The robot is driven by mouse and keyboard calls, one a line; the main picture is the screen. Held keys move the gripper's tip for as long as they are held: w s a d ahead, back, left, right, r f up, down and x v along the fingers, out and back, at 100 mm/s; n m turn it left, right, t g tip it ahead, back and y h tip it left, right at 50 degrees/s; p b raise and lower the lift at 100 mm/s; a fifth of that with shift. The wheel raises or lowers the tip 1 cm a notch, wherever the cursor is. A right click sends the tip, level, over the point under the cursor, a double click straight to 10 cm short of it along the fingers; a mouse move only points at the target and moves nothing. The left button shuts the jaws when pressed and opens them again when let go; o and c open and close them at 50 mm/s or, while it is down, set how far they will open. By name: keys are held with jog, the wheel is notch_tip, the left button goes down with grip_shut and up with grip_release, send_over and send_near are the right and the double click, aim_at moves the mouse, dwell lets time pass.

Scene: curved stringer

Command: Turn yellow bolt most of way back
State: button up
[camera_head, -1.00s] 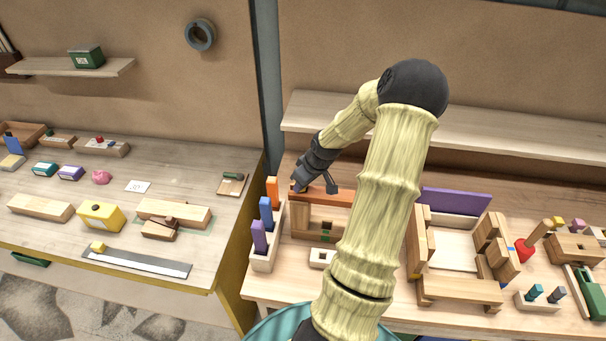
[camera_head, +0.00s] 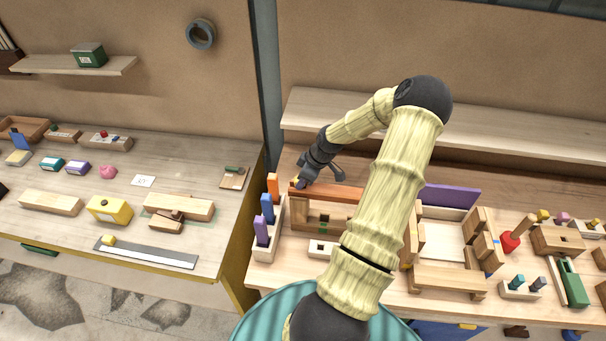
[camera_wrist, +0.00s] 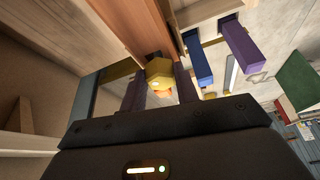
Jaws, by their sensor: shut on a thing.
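The yellow bolt (camera_wrist: 159,73) has a faceted yellow head and shows in the middle of the wrist view, against the end of an orange-brown bar (camera_wrist: 138,28). My gripper (camera_wrist: 160,90) has one dark finger on each side of the bolt and is shut on it. In the head view my gripper (camera_head: 301,181) is at the left end of the orange-brown bar (camera_head: 335,193), which lies across a wooden frame. There only a small bit of yellow shows at the fingertips. How far the bolt is turned cannot be told.
A wooden rack (camera_head: 272,243) with orange, blue and purple pegs stands close left of the frame. A small white block with a hole (camera_head: 321,249) lies in front. A wooden vise-like fixture (camera_head: 450,276) and a purple board (camera_head: 450,196) are to the right. A shelf (camera_head: 480,142) runs behind.

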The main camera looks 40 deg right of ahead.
jog(key=shift+w+d+r+n+y+p, duration=0.1)
jog(key=shift+r+n+y+p, duration=0.1)
jog(key=shift+n+p, duration=0.3)
jog(key=shift+w+r+n+y+p, duration=0.1)
jog(key=shift+r+n+p, duration=0.1)
jog(key=shift+n+p, duration=0.3)
jog(key=n, duration=0.1)
jog(key=n+g, duration=0.1)
jog(key=shift+w+d+f+n+y, duration=0.15)
jog(key=shift+f+n+y, duration=0.05)
jog(key=shift+n+y, duration=0.2)
jog(key=shift+n+g, duration=0.3)
jog(key=shift+n, duration=0.5)
jog(key=n+g, duration=0.1)
jog(key=n, duration=0.1)
jog(key=shift+w+n+y, duration=0.15)
jog(key=shift+n+y, duration=0.15)
jog(key=n+g, duration=0.1)
jog(key=n, duration=0.2)
jog(key=shift+w+r+b, duration=0.1)
jog(key=shift+b, duration=0.25)
jog(key=o, duration=1.2)
jog(key=shift+d+r, duration=0.1)
